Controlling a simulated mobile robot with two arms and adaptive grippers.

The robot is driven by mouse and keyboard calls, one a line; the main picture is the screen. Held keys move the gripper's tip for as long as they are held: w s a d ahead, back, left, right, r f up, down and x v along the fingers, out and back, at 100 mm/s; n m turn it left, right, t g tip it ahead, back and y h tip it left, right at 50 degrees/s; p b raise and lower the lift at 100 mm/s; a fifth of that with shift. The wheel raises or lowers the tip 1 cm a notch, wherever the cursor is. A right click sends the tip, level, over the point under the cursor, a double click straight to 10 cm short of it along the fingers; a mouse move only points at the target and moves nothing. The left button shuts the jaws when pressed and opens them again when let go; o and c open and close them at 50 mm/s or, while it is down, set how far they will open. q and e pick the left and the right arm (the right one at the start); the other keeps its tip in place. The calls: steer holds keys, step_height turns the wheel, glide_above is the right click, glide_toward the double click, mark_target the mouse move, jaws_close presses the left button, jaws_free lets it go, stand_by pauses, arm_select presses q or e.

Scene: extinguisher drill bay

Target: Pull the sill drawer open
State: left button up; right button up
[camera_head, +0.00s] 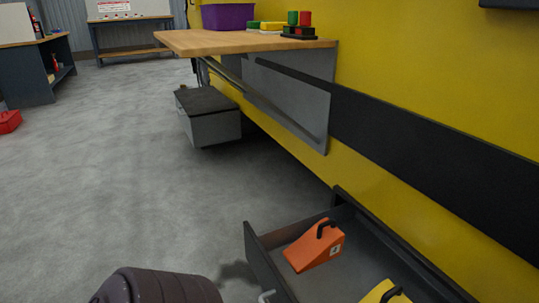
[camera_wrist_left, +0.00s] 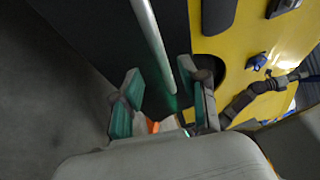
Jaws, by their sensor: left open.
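The sill drawer (camera_head: 263,258) juts out, open, from the low part of the yellow vehicle side at the lower right of the head view. Its grey front handle (camera_head: 267,297) just shows at the bottom edge. An orange wedge block (camera_head: 316,246) and a yellow one (camera_head: 385,292) lie inside. In the left wrist view, my left gripper (camera_wrist_left: 164,104) has its teal-padded fingers spread apart. A pale grey bar (camera_wrist_left: 153,35), apparently the handle, runs down towards the gap between them; contact is unclear. My left gripper is below the head view, and my right gripper is in neither view.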

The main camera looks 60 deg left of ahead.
arm_select(q)
steer(key=v, duration=0.5)
stand_by(0.6)
